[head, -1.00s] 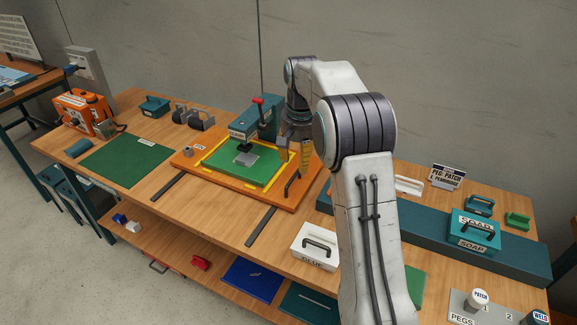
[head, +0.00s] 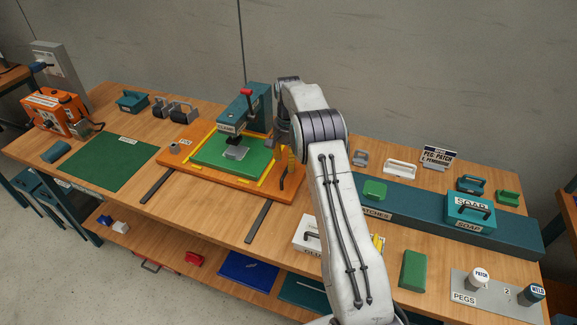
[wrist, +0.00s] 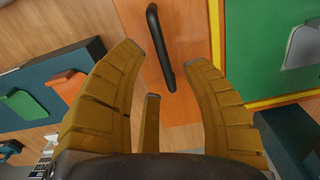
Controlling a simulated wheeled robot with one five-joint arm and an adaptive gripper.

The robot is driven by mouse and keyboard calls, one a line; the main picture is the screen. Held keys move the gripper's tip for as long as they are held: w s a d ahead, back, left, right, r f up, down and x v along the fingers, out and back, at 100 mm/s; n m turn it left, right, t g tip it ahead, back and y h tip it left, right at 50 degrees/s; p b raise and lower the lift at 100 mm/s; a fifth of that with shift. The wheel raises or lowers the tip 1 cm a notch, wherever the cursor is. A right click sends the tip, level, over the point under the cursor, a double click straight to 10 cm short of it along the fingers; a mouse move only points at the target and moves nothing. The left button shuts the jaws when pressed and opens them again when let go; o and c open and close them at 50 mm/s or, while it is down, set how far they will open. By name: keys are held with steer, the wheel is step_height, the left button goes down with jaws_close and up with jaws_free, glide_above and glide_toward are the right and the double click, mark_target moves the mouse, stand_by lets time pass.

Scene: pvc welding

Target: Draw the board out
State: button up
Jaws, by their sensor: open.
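The orange board (head: 185,172) lies on the workbench, with a green plate (head: 215,165) inside yellow strips on it. A grey patch (head: 236,153) rests on the green plate under a teal press (head: 240,110) with a red-topped lever. A black bar handle (wrist: 160,50) stands on the board's right part. My gripper (wrist: 160,65) is open above that part, and in the wrist view the handle appears between its fingertips. I cannot tell whether any finger touches it. In the head view my gripper (head: 294,152) is partly hidden by my arm.
Two dark rails (head: 157,186) (head: 258,222) run from the board to the bench's front edge, with bare wood between them. A white box (head: 306,232) stands front right, partly behind my arm. A long teal block (head: 415,215) lies to the right, bearing a soap box (head: 470,208).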

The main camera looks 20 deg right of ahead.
steer(key=shift+f, duration=1.7)
jaws_close()
steer(key=shift+s+f, duration=0.1)
steer(key=shift+s, duration=0.05)
